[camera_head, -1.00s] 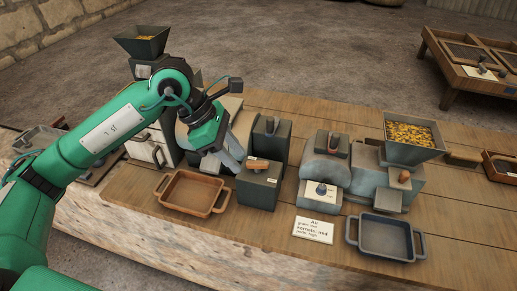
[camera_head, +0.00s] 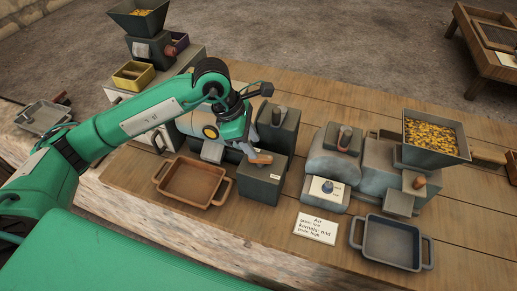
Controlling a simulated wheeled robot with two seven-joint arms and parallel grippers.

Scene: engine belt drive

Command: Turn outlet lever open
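The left gripper (camera_head: 246,150) points down at the left side of a dark block (camera_head: 262,182). A small brown lever (camera_head: 262,158) lies across the top front of this block, just right of the fingertips. The fingers look very close to the lever's left end; I cannot tell whether they touch it or how far apart they are. A second brown-tipped lever (camera_head: 419,182) is on the grey machine at the right, under the hopper. I cannot tell from the picture which lever is the outlet lever. My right gripper is not in view.
A brown tray (camera_head: 170,198) stands left of the block, and a dark tray (camera_head: 367,258) at the front right. A hopper of kernels (camera_head: 407,157) tops the right machine. A printed card (camera_head: 316,228) lies in front. Another hopper (camera_head: 132,30) stands at back left.

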